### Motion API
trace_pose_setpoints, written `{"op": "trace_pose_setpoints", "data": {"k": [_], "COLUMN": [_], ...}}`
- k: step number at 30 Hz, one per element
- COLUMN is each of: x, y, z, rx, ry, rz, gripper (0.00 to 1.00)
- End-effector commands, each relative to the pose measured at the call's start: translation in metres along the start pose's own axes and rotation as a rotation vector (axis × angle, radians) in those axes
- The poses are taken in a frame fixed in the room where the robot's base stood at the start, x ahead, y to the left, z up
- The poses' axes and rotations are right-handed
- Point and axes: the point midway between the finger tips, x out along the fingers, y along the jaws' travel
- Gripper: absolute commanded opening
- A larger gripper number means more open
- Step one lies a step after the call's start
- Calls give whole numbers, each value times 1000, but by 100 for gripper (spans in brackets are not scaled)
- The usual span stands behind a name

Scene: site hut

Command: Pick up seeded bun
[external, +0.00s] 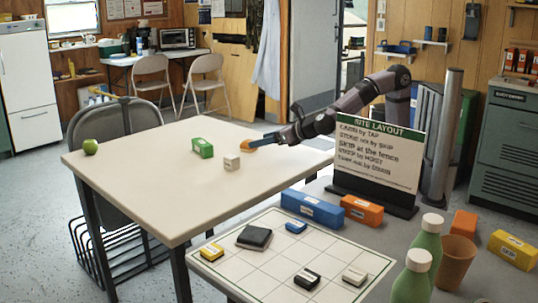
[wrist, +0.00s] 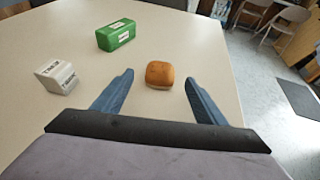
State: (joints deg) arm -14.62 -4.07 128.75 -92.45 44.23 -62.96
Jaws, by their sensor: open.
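The seeded bun (wrist: 160,75) is a small, rounded golden-brown bun on the cream table. In the wrist view it lies just beyond my fingertips, roughly midway between them. My gripper (wrist: 158,86) is open, with its two blue fingers apart and nothing between them. In the external view my gripper (external: 257,141) reaches low over the right part of the table. The bun (external: 245,147) shows there as an orange-brown patch, partly hidden by the blue fingers.
A green box (external: 202,148) and a white labelled block (external: 232,162) stand left of the bun. A green apple (external: 90,147) sits at the table's far-left corner. A site layout sign (external: 380,150) stands near my arm. The table (external: 130,180) is otherwise clear.

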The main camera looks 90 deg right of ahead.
Motion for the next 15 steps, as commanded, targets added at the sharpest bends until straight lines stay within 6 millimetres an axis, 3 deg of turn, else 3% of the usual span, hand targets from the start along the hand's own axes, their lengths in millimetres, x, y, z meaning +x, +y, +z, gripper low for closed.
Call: {"op": "trace_pose_setpoints", "data": {"k": [8,15], "x": [10,40], "y": [-1,-3], "z": [-2,-9], "rx": [2,3], "ry": [0,1], "rz": [-1,-4], "gripper": [66,66]}}
